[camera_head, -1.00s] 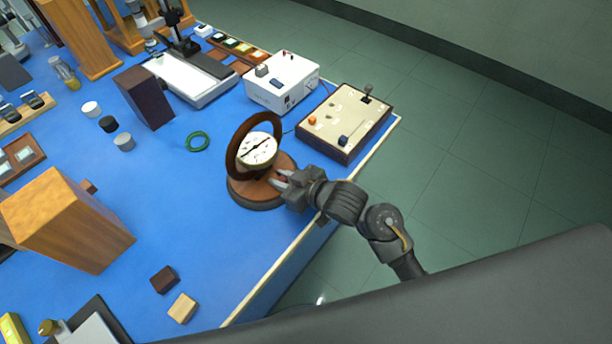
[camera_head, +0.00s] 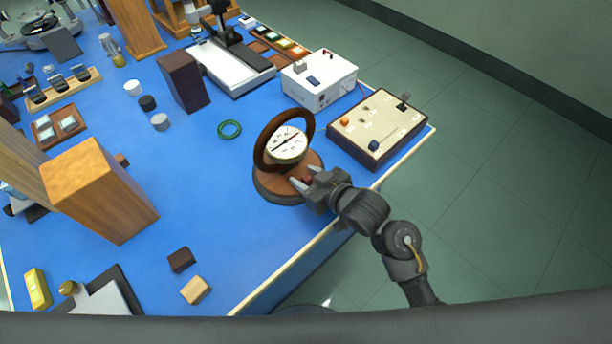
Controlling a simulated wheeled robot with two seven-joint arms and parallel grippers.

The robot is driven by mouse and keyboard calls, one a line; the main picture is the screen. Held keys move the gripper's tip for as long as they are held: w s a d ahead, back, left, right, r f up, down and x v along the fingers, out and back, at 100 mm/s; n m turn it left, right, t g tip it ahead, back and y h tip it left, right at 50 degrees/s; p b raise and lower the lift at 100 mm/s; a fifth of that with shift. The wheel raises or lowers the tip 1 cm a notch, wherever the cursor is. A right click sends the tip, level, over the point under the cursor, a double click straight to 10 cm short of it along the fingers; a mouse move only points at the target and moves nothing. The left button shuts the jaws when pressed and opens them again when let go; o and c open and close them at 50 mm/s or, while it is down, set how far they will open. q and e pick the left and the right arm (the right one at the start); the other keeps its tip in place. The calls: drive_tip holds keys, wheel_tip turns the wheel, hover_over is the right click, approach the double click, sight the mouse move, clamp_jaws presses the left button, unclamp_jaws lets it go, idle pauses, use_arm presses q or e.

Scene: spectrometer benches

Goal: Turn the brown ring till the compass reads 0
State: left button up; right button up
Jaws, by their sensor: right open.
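The brown ring (camera_head: 262,146) stands upright on a round wooden base (camera_head: 277,186) near the table's right edge. The white compass dial (camera_head: 287,144) with a dark needle sits inside the ring; its reading is too small to make out. My right gripper (camera_head: 301,176) is open, its two pale fingertips at the right side of the base, below the dial. Whether the fingers touch the base I cannot tell. My left gripper is not in view.
A cream control panel (camera_head: 379,122) with a lever and a white box (camera_head: 319,79) stand behind the compass. A green ring (camera_head: 229,129) lies to its left. A wooden block (camera_head: 99,190) stands farther left. The blue table (camera_head: 213,210) is clear left of the base.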

drive_tip(key=shift+s+d, duration=0.1)
drive_tip(key=v, duration=1)
drive_tip(key=shift+s+r+p, duration=0.2)
drive_tip(key=shift+r+p, duration=0.05)
drive_tip(key=shift+p, duration=0.1)
drive_tip(key=shift+d, duration=0.15)
